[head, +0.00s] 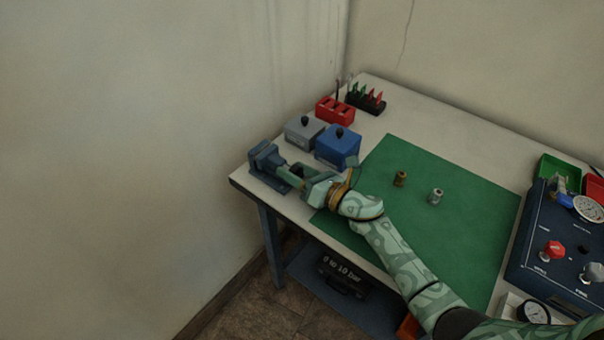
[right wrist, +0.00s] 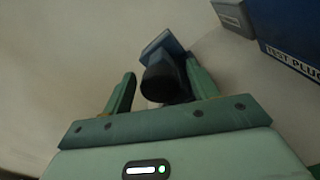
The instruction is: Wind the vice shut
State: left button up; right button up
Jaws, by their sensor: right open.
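The vice (head: 266,162) is blue-grey and stands at the left corner of the table. It also shows in the right wrist view (right wrist: 160,47), beyond the fingers. A dark round end (right wrist: 161,82), which looks like the vice's handle or screw end, lies between the fingers in that view. My right gripper (head: 290,172) is at the vice, coming from the right. In the right wrist view my right gripper (right wrist: 160,95) is open, its two fingers on either side of the dark end, with a gap at least on the left. My left gripper is not in view.
A grey box (head: 304,132) and a blue box (head: 338,147) with black knobs stand close behind the gripper. A green mat (head: 450,215) carries two small metal fittings (head: 400,178). A dark gauge panel (head: 530,240) stands at the right. Red (head: 333,112) and black racks are at the back.

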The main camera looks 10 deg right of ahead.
jog(key=v, duration=1.6)
jog(key=shift+s+d+f, duration=0.1)
jog(key=shift+s+d, duration=0.05)
